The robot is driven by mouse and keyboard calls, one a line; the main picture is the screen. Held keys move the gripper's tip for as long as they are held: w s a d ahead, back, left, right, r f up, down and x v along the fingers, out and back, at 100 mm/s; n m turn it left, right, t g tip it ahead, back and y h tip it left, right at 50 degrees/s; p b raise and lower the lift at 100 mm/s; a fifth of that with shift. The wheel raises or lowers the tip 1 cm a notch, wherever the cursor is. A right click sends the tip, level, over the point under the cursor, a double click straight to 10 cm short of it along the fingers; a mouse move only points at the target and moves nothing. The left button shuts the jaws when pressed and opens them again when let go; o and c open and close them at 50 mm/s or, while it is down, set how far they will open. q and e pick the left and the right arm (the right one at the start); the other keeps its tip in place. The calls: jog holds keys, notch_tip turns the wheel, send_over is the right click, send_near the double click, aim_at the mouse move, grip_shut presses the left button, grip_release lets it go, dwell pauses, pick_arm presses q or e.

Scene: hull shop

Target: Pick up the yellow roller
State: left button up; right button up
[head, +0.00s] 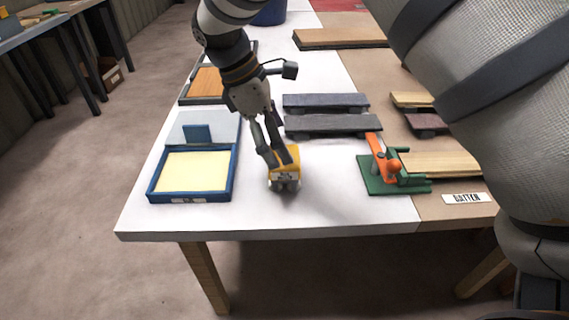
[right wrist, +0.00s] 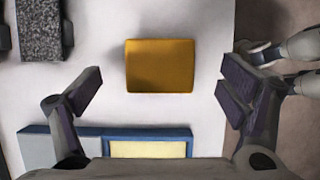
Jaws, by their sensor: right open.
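The yellow roller (head: 291,155) sits on the white part of the table near its front edge. From above, in the right wrist view, it is a plain golden-yellow block (right wrist: 160,66). My right gripper (head: 275,156) is over the roller in the head view, and its fingers hide part of it. In the right wrist view my right gripper (right wrist: 160,85) is open. The roller shows beyond and between the fingertips, with clear space on both sides, not gripped. Grey and dark parts at the right edge of that view seem to be my left gripper, only partly visible.
A blue-rimmed tray (head: 152,186) with a pale yellow inside stands left of the roller. Dark grey blocks (head: 335,123) lie behind it. A green base with an orange clamp (head: 382,160) stands to the right, near a "BATTEN" label (head: 466,198). White table is clear around the roller.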

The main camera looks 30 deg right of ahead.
jog(key=x, duration=0.5)
jog(key=shift+w+a+f, duration=0.15)
jog(key=shift+a+f, duration=0.15)
jog(key=shift+f, duration=0.15)
jog(key=c, duration=1.8)
notch_tip(320, 180, up, 3)
jog(key=shift+w+r, duration=0.1)
pick_arm(q)
jog(key=w+r+t+p, duration=0.1)
jog(key=w+r+p, duration=0.2)
jog(key=w+r, duration=0.1)
jog(key=shift+w+t, duration=0.25)
jog(key=shift+t, duration=0.15)
pick_arm(e)
jog(key=s+a+r, duration=0.6)
jog(key=s, duration=0.1)
jog(key=s+a+r, duration=0.2)
jog(key=s+r, duration=0.2)
jog(key=shift+a, duration=0.4)
